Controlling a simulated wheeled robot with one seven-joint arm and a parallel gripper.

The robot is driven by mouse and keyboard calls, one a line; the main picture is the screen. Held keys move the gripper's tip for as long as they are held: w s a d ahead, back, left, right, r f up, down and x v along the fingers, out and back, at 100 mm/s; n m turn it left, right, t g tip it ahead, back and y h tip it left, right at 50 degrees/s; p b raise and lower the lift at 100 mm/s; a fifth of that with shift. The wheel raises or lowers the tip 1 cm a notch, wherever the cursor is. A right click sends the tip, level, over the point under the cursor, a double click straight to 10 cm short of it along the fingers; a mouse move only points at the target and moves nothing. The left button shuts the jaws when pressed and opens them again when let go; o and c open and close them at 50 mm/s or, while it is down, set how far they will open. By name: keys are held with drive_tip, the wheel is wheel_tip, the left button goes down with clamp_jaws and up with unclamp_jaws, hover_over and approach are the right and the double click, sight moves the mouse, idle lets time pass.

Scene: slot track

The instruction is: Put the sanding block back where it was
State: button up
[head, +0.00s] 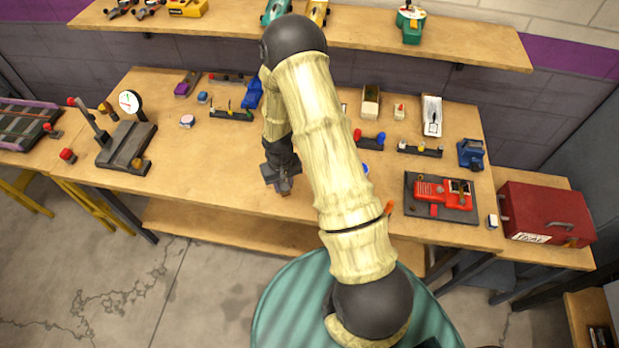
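My gripper (283,186) points down over the front middle of the bench, left of my forearm. Its fingertips are small and dark in the head view, and I cannot tell whether they are open or shut, or whether something is between them. I cannot pick out the sanding block with certainty. Small block-like things on the bench include a purple one (187,84) and a small blue one (203,97) at the back left, and an open wooden box (371,102) at the back right. My arm hides part of the bench's middle.
The wooden bench (215,165) is bare around my gripper. A dial gauge stand (127,143) is at left. A red car on a dark plate (441,198) is at right, near a red toolbox (545,214). A shelf (450,42) overhangs the back.

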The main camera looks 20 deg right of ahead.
drive_tip(key=shift+w+a, duration=0.15)
drive_tip(key=shift+w, duration=0.4)
drive_tip(key=shift+s, duration=0.1)
drive_tip(key=shift+d+b, duration=0.25)
drive_tip(key=shift+b, duration=0.15)
drive_tip(key=d+m+b, duration=0.1)
drive_tip(key=d+b, duration=0.1)
drive_tip(key=d+m+b, duration=0.1)
drive_tip(key=d+b, duration=0.1)
drive_tip(key=d+r+m+b, duration=0.1)
drive_tip(key=d+b, duration=0.1)
drive_tip(key=d, duration=0.1)
drive_tip(key=shift+r+b, duration=0.1)
drive_tip(key=shift+b, duration=0.2)
drive_tip(key=s+d+r+m+b, duration=0.2)
drive_tip(key=d+r+m+b, duration=0.1)
drive_tip(key=d+b, duration=0.2)
drive_tip(key=shift+d+r+m, duration=0.25)
drive_tip(key=shift+d+m, duration=0.15)
drive_tip(key=shift+d, duration=0.1)
